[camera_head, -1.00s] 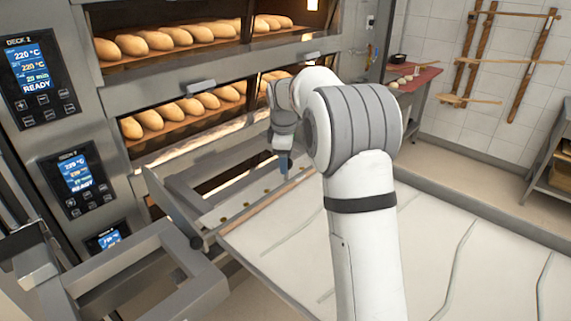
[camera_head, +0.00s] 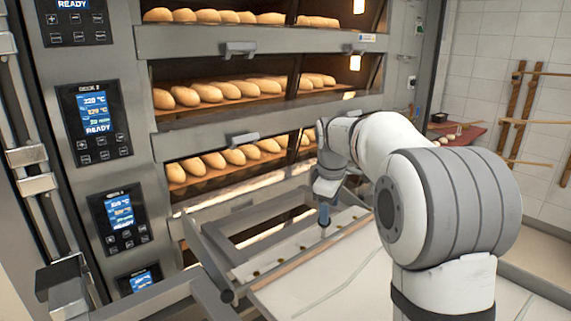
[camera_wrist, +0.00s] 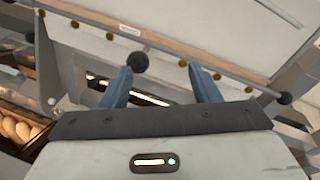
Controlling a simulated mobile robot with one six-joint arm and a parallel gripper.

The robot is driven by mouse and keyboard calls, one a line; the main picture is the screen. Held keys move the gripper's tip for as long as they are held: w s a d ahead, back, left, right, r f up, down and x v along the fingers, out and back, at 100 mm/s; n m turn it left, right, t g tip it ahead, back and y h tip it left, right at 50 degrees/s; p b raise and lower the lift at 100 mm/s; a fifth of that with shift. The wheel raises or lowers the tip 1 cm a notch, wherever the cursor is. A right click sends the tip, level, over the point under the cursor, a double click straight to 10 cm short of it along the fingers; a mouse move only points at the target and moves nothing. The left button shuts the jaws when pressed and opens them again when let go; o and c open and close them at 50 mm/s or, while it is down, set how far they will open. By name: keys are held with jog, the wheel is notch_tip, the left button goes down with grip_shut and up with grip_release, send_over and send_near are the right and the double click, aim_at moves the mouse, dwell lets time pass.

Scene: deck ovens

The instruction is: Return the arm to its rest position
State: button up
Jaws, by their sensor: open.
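My gripper (camera_head: 324,214) hangs fingers-down above the near frame of the loader in the head view, to the right of the oven fronts. In the wrist view its two blue fingers (camera_wrist: 160,88) stand apart with nothing between them. A dark round knob (camera_wrist: 139,62) shows beyond the left finger; I cannot tell its distance. My arm is bent, with its large joint close to the head camera at the right. It hides part of the loader and the floor behind it.
The deck oven (camera_head: 240,136) holds rows of loaves (camera_head: 215,91) behind open fronts. The loader's pale belt (camera_head: 330,281) and metal rails (camera_head: 205,255) lie below my gripper. A red-topped table (camera_head: 463,133) stands at the back right. Wooden peels (camera_head: 514,110) hang on the tiled wall.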

jog(key=s+f+m, duration=0.3)
jog(key=s+m, duration=0.3)
jog(key=s, duration=0.9)
jog(key=s+f+m, duration=0.3)
jog(key=s+m, duration=0.2)
jog(key=s, duration=1.1)
jog(key=shift+s+d+f+m+t+y, duration=0.2)
jog(key=shift+s+m+t+y, duration=0.1)
jog(key=shift+m, duration=0.1)
jog(key=shift+c, duration=0.3)
